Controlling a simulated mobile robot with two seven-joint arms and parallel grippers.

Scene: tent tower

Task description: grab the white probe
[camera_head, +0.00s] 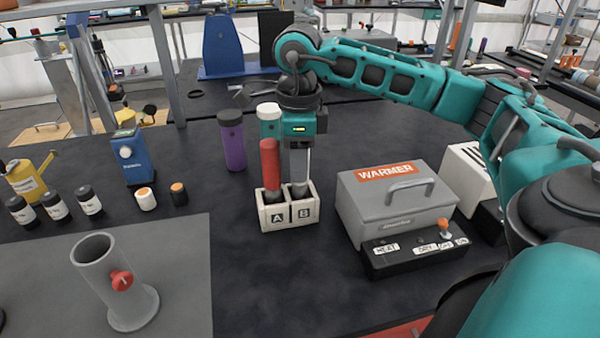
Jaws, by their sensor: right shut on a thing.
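A pale two-slot holder (290,223) marked A and B stands on the dark table. A red probe (270,160) stands upright in slot A. My right gripper (299,175) points straight down over slot B, close beside the red probe. It is shut on the white probe, whose dark lower end (299,190) shows in slot B; the fingers hide most of the rest. The probe is still seated in the holder. My left gripper is not in view.
The grey warmer box (365,208) with a handle and switches stands right of the holder. Purple (232,145) and white-capped (269,112) bottles stand close behind. A grey tube stand (110,290) is at front left. The table before the holder is clear.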

